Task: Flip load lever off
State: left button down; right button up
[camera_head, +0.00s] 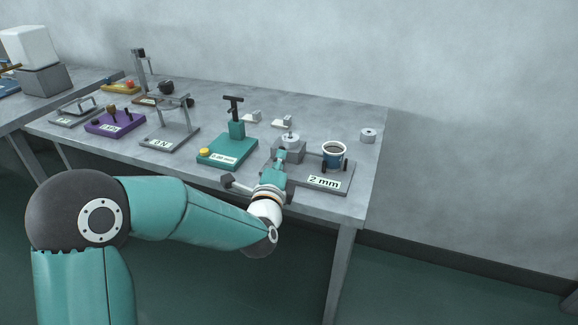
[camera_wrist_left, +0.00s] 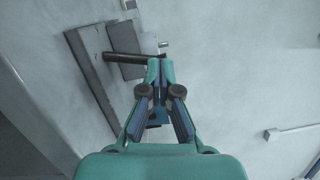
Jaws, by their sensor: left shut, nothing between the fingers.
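The fixture labelled "2 mm" (camera_head: 340,182) sits near the right front edge of the table. A dark bar with a block-like end (camera_head: 230,181), perhaps the load lever, sticks out to the left at the front of this fixture, beside my wrist. My left gripper (camera_head: 281,157) is shut and empty, in front of the grey block (camera_head: 291,146) at the fixture's left. In the left wrist view a dark rod (camera_wrist_left: 125,56) runs from a grey plate (camera_wrist_left: 93,70) to behind the shut fingertips (camera_wrist_left: 160,65). Contact cannot be told. My right gripper is out of view.
A teal press (camera_head: 231,150) with a yellow button is at the left. A small metal cylinder (camera_head: 368,135) stands behind right. More stands and a purple block (camera_head: 114,124) fill the left side.

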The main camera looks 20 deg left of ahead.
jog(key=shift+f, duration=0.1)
pick_arm(q)
jog(key=shift+s+d+f, duration=0.1)
jog(key=shift+d+f, duration=0.1)
jog(key=shift+f, duration=0.05)
jog(key=d, duration=0.1)
jog(key=s+d+f+b, duration=0.1)
jog(key=s+d+b, duration=0.1)
jog(key=shift+f, duration=0.35)
jog(key=v, duration=1)
jog(key=shift+a, duration=0.25)
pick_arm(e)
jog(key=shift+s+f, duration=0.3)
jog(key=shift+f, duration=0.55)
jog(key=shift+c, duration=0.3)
